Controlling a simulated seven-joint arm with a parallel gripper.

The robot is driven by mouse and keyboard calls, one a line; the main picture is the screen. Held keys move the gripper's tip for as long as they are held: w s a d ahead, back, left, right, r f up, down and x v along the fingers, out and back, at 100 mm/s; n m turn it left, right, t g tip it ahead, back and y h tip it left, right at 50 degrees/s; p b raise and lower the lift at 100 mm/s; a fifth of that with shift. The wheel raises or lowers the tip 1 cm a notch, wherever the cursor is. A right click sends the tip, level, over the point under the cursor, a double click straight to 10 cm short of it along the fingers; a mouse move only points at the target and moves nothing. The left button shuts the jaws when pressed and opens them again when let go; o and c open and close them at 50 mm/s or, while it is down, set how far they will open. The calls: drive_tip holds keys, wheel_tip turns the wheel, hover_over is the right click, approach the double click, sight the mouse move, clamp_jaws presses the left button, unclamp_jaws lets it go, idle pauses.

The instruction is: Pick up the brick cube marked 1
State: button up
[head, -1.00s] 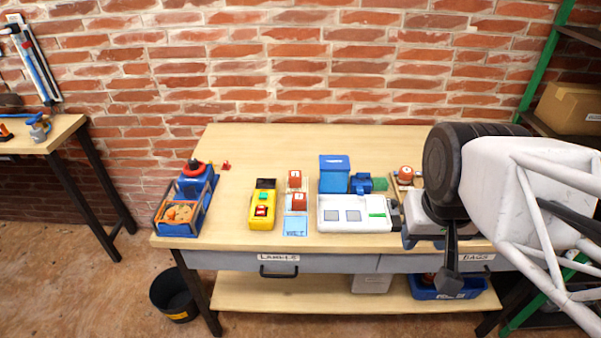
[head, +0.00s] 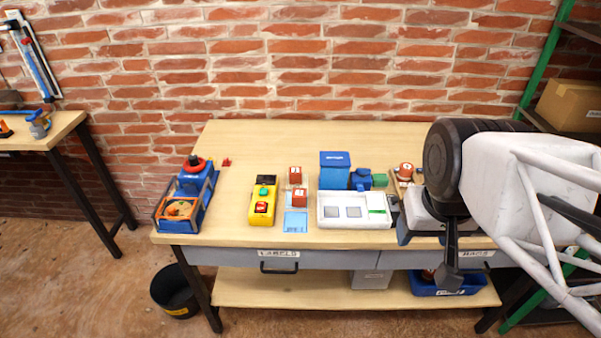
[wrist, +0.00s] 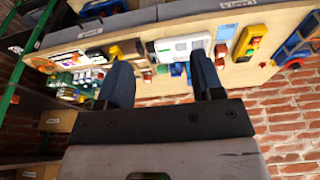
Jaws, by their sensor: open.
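Two brick-red cubes with white marks stand near the middle of the bench: a rear cube (head: 295,175) and a front cube (head: 299,198) just above a light-blue card. A third reddish object with a white mark (head: 405,171) sits on a wooden holder to the right. The marks are too small to read, so I cannot tell which is 1. My gripper (head: 449,255) hangs at the bench's front right, apart from the cubes. In the wrist view my gripper (wrist: 161,62) is open, with two dark-blue fingers and nothing between them.
A yellow button box (head: 262,203) stands left of the cubes. A white tray (head: 354,222) and a blue bin (head: 334,170) stand to their right. A blue holder (head: 187,195) is at the far left. The back of the bench (head: 270,142) is clear.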

idle(0.3)
drive_tip(key=w+a+f+m+y, duration=0.4)
drive_tip(key=w+f+m, duration=0.2)
drive_tip(key=w, duration=0.7)
drive_tip(key=w+a+f+m+g+y, duration=0.1)
drive_tip(key=w+a+f+m+y, duration=0.3)
drive_tip(key=w, duration=0.9)
drive_tip(key=w+a+f+m+g+y, duration=0.1)
drive_tip(key=w+a+f+m+y, duration=0.3)
drive_tip(key=w+f+m, duration=0.4)
drive_tip(key=w+y, duration=0.1)
drive_tip(key=w, duration=0.4)
drive_tip(key=shift+f+y, duration=0.15)
drive_tip(key=shift+y, duration=0.25)
drive_tip(key=shift+a+f, duration=0.1)
drive_tip(key=shift+f, duration=0.05)
approach(304, 193)
drive_tip(key=shift+x, duration=2)
drive_tip(key=shift+a+f, duration=0.1)
drive_tip(key=shift+a, duration=0.35)
